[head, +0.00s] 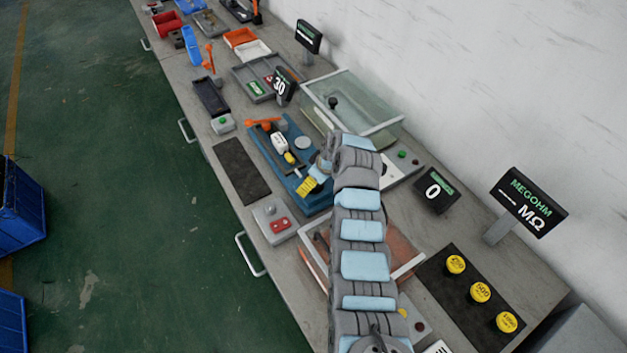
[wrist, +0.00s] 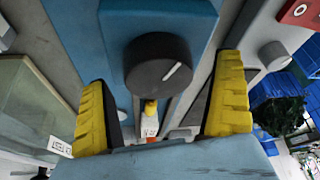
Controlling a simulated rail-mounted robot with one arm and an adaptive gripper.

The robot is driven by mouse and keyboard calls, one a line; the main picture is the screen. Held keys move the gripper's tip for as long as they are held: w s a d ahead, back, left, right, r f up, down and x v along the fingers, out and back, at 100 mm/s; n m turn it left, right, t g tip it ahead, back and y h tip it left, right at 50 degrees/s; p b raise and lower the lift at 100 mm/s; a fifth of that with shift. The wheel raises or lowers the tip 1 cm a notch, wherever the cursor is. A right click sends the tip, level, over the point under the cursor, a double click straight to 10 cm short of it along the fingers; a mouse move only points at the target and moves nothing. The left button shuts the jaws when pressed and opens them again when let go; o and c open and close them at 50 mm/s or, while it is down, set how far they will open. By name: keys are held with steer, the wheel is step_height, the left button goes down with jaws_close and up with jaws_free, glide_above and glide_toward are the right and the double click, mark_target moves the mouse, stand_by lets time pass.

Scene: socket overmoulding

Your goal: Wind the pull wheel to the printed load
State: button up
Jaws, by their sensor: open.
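The pull wheel (wrist: 158,66) is a dark round knob with a white pointer line, on a blue fixture (wrist: 205,20) in the wrist view. The line points up and to the right. My gripper (wrist: 165,100) is open, with one yellow finger on either side below the wheel; I cannot tell whether they touch it. In the head view the gripper (head: 309,186) is over the blue fixture (head: 265,145), and I cannot make out the wheel there. A white and yellow part lies along the fixture. No printed load is readable.
A clear-walled tank (head: 355,105) stands behind the fixture, and a second open box (head: 405,262) is beside my arm. A red-button box (head: 274,222) and dark mat (head: 241,171) are at the front. Several yellow-topped weights (head: 480,292) stand near the MEGOHM sign (head: 528,202).

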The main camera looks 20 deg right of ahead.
steer(key=shift+w+f, duration=0.1)
steer(key=shift+f, duration=0.2)
steer(key=c, duration=1.2)
steer(key=shift+c, duration=0.2)
steer(key=shift+r+m+p, duration=0.1)
steer(key=shift+m+p, duration=0.2)
steer(key=shift+p, duration=0.05)
steer(key=m+h+p, duration=0.1)
steer(key=m+p, duration=0.1)
steer(key=m, duration=0.1)
steer(key=shift+a+t, duration=0.15)
steer(key=shift+t, duration=0.15)
steer(key=shift+m+h+p, duration=0.6)
steer(key=shift+m+p, duration=0.2)
steer(key=shift+m, duration=0.5)
steer(key=shift+f, duration=0.2)
